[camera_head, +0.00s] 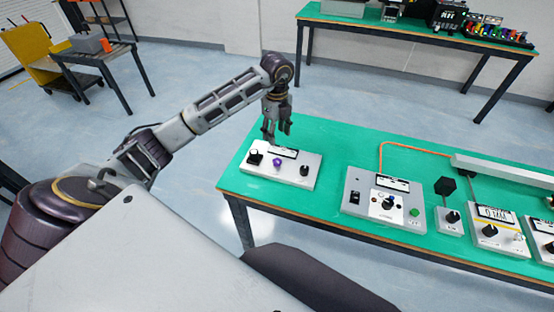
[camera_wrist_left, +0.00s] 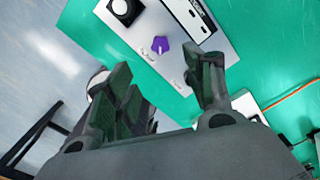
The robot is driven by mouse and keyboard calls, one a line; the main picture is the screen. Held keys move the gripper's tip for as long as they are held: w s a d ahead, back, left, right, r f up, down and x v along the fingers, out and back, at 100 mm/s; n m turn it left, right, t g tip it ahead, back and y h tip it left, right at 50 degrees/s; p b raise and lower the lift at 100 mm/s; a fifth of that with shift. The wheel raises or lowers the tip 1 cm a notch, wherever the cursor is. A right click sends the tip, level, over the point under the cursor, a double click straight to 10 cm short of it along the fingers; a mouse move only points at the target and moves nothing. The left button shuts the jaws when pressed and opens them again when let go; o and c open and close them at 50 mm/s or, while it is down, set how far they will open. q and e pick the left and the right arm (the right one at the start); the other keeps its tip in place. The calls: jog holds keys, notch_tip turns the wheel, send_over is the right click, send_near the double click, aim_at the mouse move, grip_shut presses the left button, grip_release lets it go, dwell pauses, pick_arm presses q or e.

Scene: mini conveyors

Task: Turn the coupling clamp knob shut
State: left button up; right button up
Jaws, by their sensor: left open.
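A pale control box (camera_head: 311,164) sits at the left end of the green bench; its top also fills the upper part of the left wrist view (camera_wrist_left: 205,52). A purple knob (camera_head: 277,162) stands between two black controls on it; the purple knob also shows in the left wrist view (camera_wrist_left: 160,45). I cannot read the labels, so I cannot tell which control is the coupling clamp knob. My left gripper (camera_head: 279,133) is open above the box's far side, pointing down. Its fingers (camera_wrist_left: 169,72) are spread and empty, apart from the purple knob. My right gripper is out of view.
Another box (camera_head: 352,210) with a green button stands to the right, with an orange cable (camera_head: 381,150) behind it. More knob boxes (camera_head: 489,232) follow to the right. Bare green bench (camera_head: 333,172) lies between the first two boxes. A second bench (camera_head: 400,27) stands behind.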

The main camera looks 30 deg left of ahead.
aim_at(277, 160)
pick_arm(q)
notch_tip(277, 160, down, 12)
jog(key=shift+f, duration=0.95)
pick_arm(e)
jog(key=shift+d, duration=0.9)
